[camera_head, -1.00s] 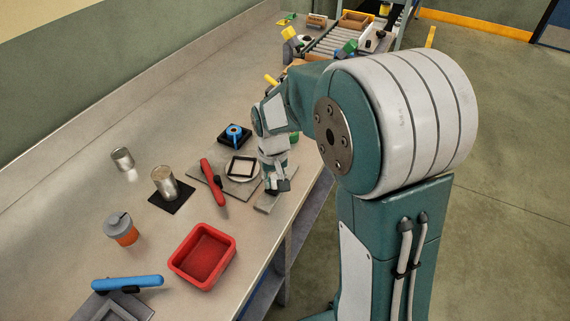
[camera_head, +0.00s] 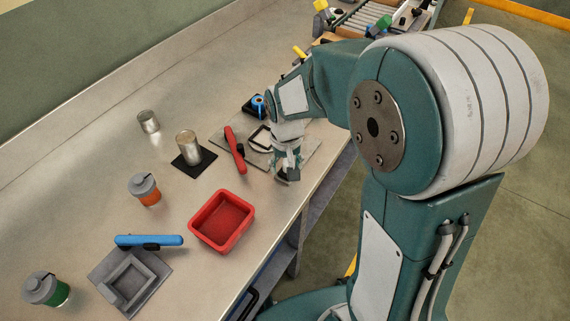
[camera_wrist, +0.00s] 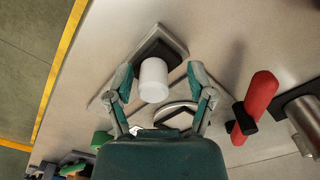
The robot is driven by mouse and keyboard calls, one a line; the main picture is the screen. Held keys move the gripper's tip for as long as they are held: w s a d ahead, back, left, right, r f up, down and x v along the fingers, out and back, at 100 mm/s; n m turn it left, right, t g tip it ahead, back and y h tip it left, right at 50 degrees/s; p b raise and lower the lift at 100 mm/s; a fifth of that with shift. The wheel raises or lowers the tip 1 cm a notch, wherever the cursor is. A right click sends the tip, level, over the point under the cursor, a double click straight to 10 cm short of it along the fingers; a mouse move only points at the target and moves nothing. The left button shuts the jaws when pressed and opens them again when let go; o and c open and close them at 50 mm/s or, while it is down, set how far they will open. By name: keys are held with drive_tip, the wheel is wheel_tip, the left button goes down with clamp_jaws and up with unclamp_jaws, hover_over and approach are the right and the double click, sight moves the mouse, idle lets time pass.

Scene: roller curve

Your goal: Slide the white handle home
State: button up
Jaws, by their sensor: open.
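The white handle (camera_wrist: 153,80) is a short white cylinder on a dark block fixed to a grey plate (camera_wrist: 172,38), seen in the wrist view. My gripper (camera_wrist: 159,75) is open, with one finger on the left and one on the right of the handle. I see gaps on both sides, and I cannot tell how far down the fingers reach. In the head view my gripper (camera_head: 287,174) hangs near the table's front edge and hides the handle.
A red lever (camera_head: 235,150) stands close left of my gripper and also shows in the wrist view (camera_wrist: 256,105). A red tray (camera_head: 222,220), a blue-handled fixture (camera_head: 148,241), a metal can (camera_head: 188,147) and an orange jar (camera_head: 145,188) stand further off. A conveyor (camera_head: 362,16) is behind.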

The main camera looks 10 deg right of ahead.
sight(285, 162)
drive_tip(key=shift+d+r, duration=0.1)
drive_tip(key=shift+r, duration=0.1)
wheel_tip(285, 162, up, 11)
drive_tip(key=shift+a+r, duration=0.2)
idle(0.7)
drive_tip(key=s+d+r+t, duration=0.2)
drive_tip(key=s+d, duration=0.1)
drive_tip(key=s, duration=0.5)
drive_tip(key=s+d+r+t, duration=0.2)
drive_tip(key=s+d+t, duration=0.1)
drive_tip(key=s, duration=0.4)
drive_tip(key=shift+s+r+t, duration=0.15)
drive_tip(key=shift+s+t, duration=0.15)
drive_tip(key=shift+s, duration=0.05)
drive_tip(key=shift+c, duration=0.9)
drive_tip(key=shift+a, duration=0.2)
